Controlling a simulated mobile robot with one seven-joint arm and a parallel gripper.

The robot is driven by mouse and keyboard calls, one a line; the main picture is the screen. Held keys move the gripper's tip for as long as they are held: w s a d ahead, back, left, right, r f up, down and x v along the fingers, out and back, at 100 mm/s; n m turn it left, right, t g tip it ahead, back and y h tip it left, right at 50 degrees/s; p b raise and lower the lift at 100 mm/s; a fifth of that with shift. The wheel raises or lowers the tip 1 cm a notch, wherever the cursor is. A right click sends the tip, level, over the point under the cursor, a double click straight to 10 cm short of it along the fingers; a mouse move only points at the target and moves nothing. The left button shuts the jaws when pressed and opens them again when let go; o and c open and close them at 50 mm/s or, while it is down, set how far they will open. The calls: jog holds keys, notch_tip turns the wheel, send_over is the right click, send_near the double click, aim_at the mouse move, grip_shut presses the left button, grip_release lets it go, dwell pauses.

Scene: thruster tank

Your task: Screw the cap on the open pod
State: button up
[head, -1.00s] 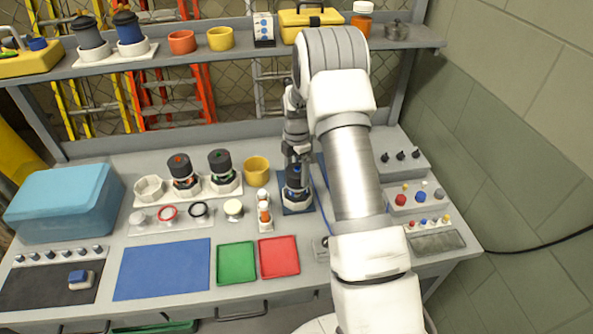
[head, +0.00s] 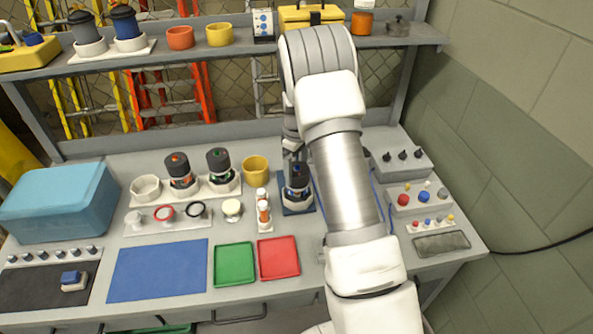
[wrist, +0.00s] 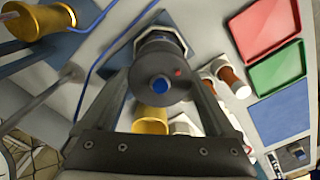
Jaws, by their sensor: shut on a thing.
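The pod (head: 297,194) stands upright in a white holder on a small dark blue mat, behind the middle of the bench and left of my forearm. A dark round cap (wrist: 148,97) with a blue centre and a small red mark sits at the pod's top. My gripper (wrist: 162,88) is shut on the cap, one finger on each side, seen from above in the wrist view. The cap and gripper hide most of the pod there; its pale holder (wrist: 160,36) shows beyond. I cannot tell how tightly the cap sits.
Two capped pods (head: 180,171) (head: 219,165) stand in a white rack to the left, beside an empty white holder (head: 146,188). A yellow cup (head: 255,169) and small white-and-orange bottles (head: 264,217) are close left. Knobbed control boxes (head: 421,196) stand right. Front trays are empty.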

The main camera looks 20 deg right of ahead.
jog(key=m, duration=0.3)
jog(key=shift+s+f+m, duration=0.1)
jog(key=shift+s+m, duration=0.15)
jog(key=shift+m, duration=0.05)
jog(key=shift+a, duration=0.1)
jog(key=o, duration=0.9)
jog(key=shift+o, duration=0.2)
jog(key=shift+w, duration=0.1)
